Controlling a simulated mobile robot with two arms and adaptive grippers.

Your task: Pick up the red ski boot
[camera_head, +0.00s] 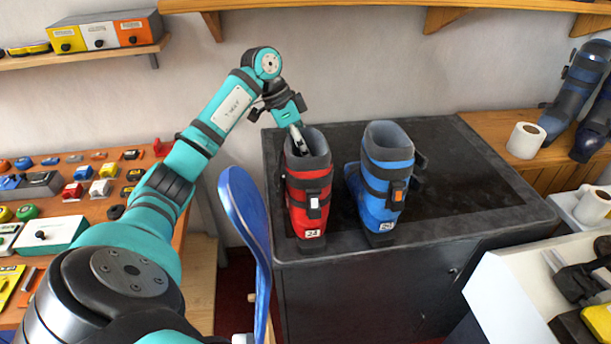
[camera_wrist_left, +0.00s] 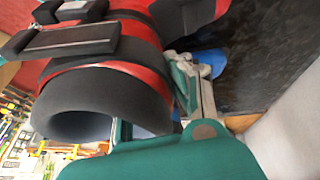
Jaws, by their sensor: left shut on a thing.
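The red ski boot (camera_head: 309,196) stands upright on the dark bench (camera_head: 462,165), near its front left edge. My left gripper (camera_head: 302,150) reaches down from above to the top of the boot and is shut on its cuff, one finger inside the opening. In the left wrist view the red boot (camera_wrist_left: 130,85) fills the upper left, with its dark grey cuff between the fingers of my left gripper (camera_wrist_left: 160,130). A blue ski boot (camera_head: 383,190) stands just to the right of the red one. My right gripper is not in view.
A blue ski (camera_head: 246,235) stands upright in front of the bench's left side. A left table holds several small coloured items. Paper rolls (camera_head: 525,140) and more boots (camera_head: 578,90) are at the right. The bench behind the boots is clear.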

